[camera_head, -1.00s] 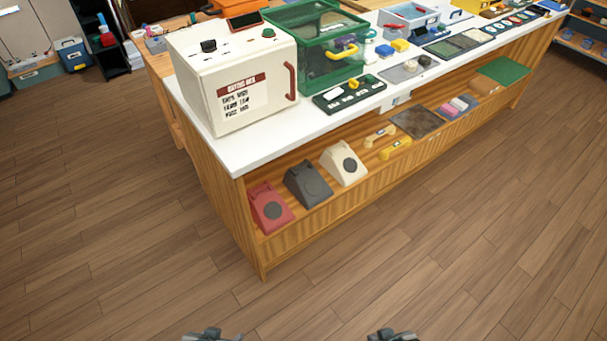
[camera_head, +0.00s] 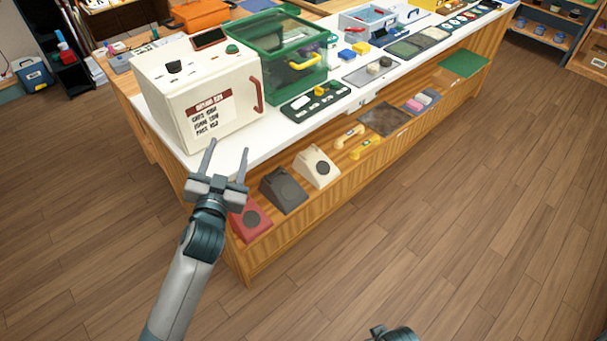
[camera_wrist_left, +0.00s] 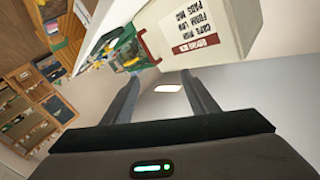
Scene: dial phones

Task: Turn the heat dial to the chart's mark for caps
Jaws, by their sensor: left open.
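The cream drying box (camera_head: 184,108) stands at the near left end of the white counter. Its black dial knob (camera_head: 174,67) is on top; the knob's marks are too small to read. The chart (camera_head: 209,114) on its front has a dark red heading; a line in it seems to read caps high. The chart also shows upside down in the left wrist view (camera_wrist_left: 186,28). My left gripper (camera_head: 228,146) is open and empty, in front of and below the box, apart from the dial. Only a bit of my right gripper (camera_head: 393,334) shows at the bottom edge.
Dial phones, including a red one (camera_head: 250,219), sit on the shelf below.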

